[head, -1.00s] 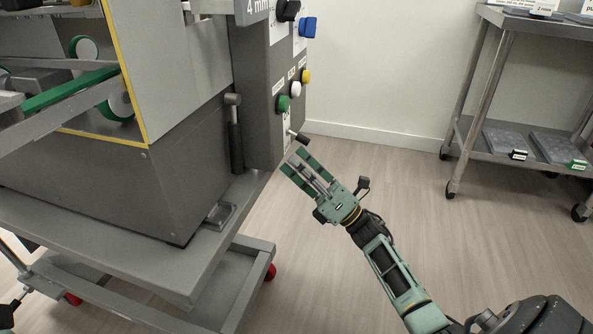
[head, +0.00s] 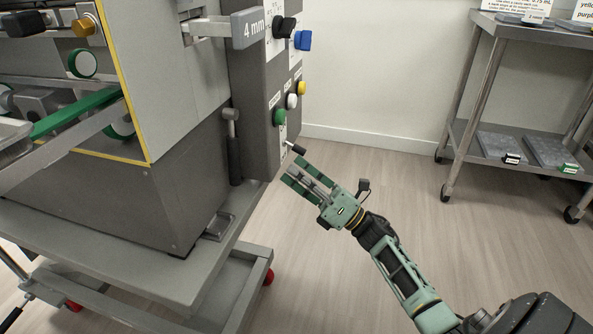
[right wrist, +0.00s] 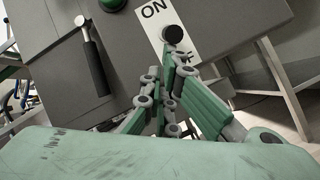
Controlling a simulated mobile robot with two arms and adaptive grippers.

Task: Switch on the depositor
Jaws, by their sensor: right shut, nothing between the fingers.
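The depositor (head: 259,60) is the large grey machine at left, with a control panel on its right side. Low on the panel, a small switch lever with a black tip (head: 297,149) sticks out below a green button (head: 279,117). In the right wrist view its round black end (right wrist: 173,35) shows just below an "ON" label (right wrist: 153,8). My right gripper (head: 297,174) is shut and empty, just below the lever tip in the head view. In the wrist view its fingertips are close to the lever's end; whether they touch is unclear. My left gripper is not in view.
White (head: 292,101), yellow (head: 301,88) and blue (head: 303,40) controls and a black knob (head: 284,27) sit higher on the panel. A dark handle (head: 234,150) hangs beside it. A metal shelf cart (head: 470,140) stands at right, with open floor between.

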